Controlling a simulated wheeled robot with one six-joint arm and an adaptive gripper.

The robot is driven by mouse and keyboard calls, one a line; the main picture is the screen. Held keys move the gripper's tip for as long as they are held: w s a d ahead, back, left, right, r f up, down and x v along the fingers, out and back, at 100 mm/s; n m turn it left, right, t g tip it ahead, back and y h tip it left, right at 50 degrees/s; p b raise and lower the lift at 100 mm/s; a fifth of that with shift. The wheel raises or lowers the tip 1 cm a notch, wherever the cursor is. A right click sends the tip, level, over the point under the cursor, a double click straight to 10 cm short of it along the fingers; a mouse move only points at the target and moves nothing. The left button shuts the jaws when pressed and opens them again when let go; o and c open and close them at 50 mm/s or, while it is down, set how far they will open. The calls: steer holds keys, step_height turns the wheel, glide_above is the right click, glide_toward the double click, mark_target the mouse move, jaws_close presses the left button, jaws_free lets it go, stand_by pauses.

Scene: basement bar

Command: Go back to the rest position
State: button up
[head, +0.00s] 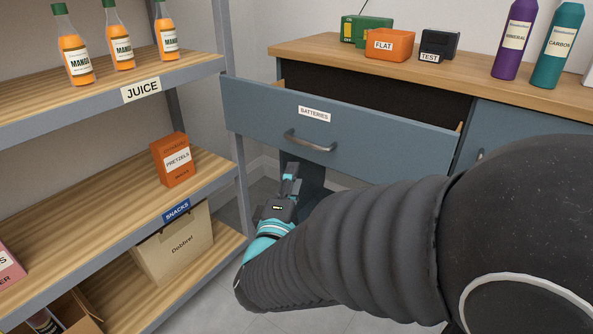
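My gripper (290,177) is at the end of my dark, ribbed arm, which reaches in from the right. In the picture it sits just below the handle (310,146) of the blue-grey drawer (262,118) labelled BATTERIES. A gap shows between the gripper and the handle. No object shows in the gripper, but its fingers are too small and too edge-on to tell open from shut. The drawer is pulled out from the cabinet, and its inside is mostly hidden behind its front.
A shelf unit (225,150) stands close on the left, with juice bottles (121,50), a pretzel box (173,160) and a paper bag (176,243). The cabinet top (330,50) holds FLAT (388,46) and TEST (438,46) boxes, a green device (366,31) and bottles (513,40).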

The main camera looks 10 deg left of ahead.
steer(key=s+a+f+m+g+y, duration=0.25)
steer(key=a+f+g+y, duration=0.35)
steer(key=a+f, duration=0.3)
steer(key=s+d+f+m+g+y, duration=0.1)
steer(key=s+f+m+g+y, duration=0.1)
steer(key=s+f+m+g, duration=0.4)
steer(key=s+d+r+m+h, duration=0.2)
steer(key=s+d+r+m, duration=0.1)
steer(key=d, duration=0.7)
steer(key=s+d+r+m+g+h, duration=0.1)
steer(key=s+d+r+m+h, duration=0.1)
steer(key=d, duration=0.8)
steer(key=s+d+r+m+g+h, duration=0.1)
steer(key=s+d+r+m, duration=0.3)
steer(key=d, duration=0.6)
steer(key=s+r+h, duration=0.1)
steer(key=s, duration=0.1)
steer(key=shift+s+d, duration=0.35)
